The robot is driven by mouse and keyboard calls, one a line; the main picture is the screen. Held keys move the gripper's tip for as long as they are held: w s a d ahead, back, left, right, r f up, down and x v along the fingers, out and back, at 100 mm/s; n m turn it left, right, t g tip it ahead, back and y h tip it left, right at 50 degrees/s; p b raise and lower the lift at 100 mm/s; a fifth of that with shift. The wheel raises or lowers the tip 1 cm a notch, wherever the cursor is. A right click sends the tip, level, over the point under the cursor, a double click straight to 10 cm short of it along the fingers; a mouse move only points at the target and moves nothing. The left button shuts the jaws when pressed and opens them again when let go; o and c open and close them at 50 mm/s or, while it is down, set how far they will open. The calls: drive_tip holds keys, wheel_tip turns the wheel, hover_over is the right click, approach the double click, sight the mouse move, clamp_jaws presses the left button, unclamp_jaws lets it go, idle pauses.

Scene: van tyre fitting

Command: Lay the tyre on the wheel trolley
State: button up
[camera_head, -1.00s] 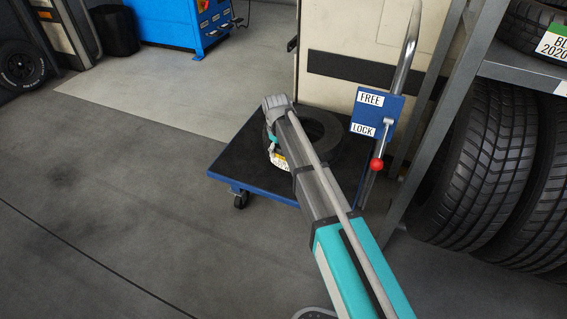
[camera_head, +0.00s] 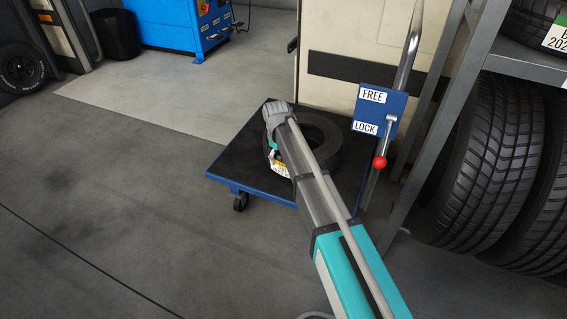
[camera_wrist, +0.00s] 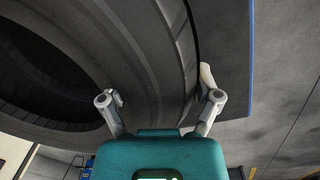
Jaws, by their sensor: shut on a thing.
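The black tyre (camera_head: 324,134) lies about flat over the dark deck of the blue-edged wheel trolley (camera_head: 232,162) in the head view. My arm covers part of the tyre. I cannot tell whether its underside touches the deck. In the wrist view the tyre (camera_wrist: 150,50) fills the upper left, with its hole at the left. My gripper (camera_wrist: 161,97) is shut on the tyre, one finger on the inner side of its wall and one at the outer tread. In the head view the fingers are mostly hidden behind my arm.
A blue plate (camera_head: 378,110) marked FREE and LOCK sits on the trolley's handle, its red-knobbed lever (camera_head: 380,161) pointing down near LOCK. A rack (camera_head: 520,66) with large tyres stands close at the right. A blue cabinet (camera_head: 183,22) stands at the back. Floor at left is clear.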

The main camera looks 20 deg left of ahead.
drive_tip(key=shift+f+b, duration=0.4)
drive_tip(key=shift+f, duration=0.3)
drive_tip(key=o, duration=1.1)
drive_tip(key=shift+r, duration=0.2)
drive_tip(key=r+p, duration=1.2)
drive_tip(key=shift+s+a, duration=0.15)
drive_tip(key=shift+s, duration=0.2)
